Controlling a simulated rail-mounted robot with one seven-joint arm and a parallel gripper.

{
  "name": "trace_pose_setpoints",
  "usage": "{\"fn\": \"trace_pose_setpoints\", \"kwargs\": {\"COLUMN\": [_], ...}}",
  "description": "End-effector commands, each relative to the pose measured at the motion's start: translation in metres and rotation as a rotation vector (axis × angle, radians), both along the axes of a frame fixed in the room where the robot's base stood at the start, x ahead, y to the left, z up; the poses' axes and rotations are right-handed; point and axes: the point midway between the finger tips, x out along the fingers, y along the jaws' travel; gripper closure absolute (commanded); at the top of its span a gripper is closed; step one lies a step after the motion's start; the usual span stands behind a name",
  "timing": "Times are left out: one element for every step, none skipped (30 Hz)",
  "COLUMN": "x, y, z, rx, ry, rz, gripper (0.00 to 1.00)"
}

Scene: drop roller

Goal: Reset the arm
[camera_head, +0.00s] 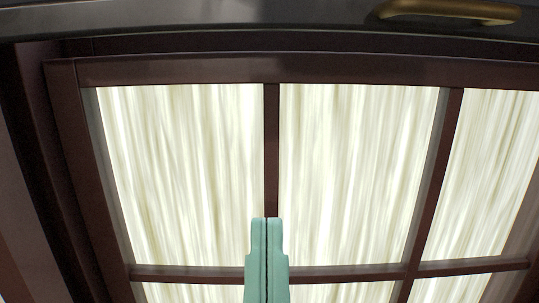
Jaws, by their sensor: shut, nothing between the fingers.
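My gripper (266,222) shows in the head view at the lower middle. Its two pale green fingers stand side by side, pressed together with only a thin dark line between them. Nothing is held between the fingertips. The fingers point up in the picture, in front of a dark upright bar of a framed panel (271,150). I cannot tell whether they touch it. The rest of my arm is below the picture's edge and hidden.
The panel has dark brown bars and pale streaked panes (180,170). A dark grey horizontal edge (250,15) crosses the top, with a brass-coloured handle (450,12) at the upper right. A dark brown post (25,190) stands at the left.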

Motion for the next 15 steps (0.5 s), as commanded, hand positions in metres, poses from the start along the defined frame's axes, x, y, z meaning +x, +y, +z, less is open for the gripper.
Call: {"fn": "trace_pose_setpoints", "kwargs": {"x": [0.000,0.000,0.000,0.000,0.000,0.000,0.000,0.000,0.000,0.001,0.001,0.001,0.001,0.001,0.001], "y": [0.000,0.000,0.001,0.001,0.001,0.001,0.001,0.001,0.001,0.001,0.001,0.001,0.001,0.001,0.001], "z": [0.051,0.066,0.085,0.099,0.111,0.124,0.133,0.140,0.147,0.151,0.154,0.156,0.157,0.157,0.156], "rx": [0.001,0.002,0.003,0.003,0.004,0.005,0.005,0.006,0.006,0.006,0.006,0.007,0.007,0.007,0.007], "ry": [0.000,0.000,0.001,0.001,0.002,0.002,0.002,0.003,0.003,0.003,0.003,0.003,0.003,0.003,0.003], "rz": [0.002,0.003,0.003,0.004,0.005,0.006,0.007,0.008,0.008,0.008,0.008,0.010,0.010,0.010,0.010], "gripper": [1.00,1.00,1.00,1.00,1.00,1.00,1.00,1.00,1.00,1.00,1.00,1.00,1.00,1.00,1.00]}}
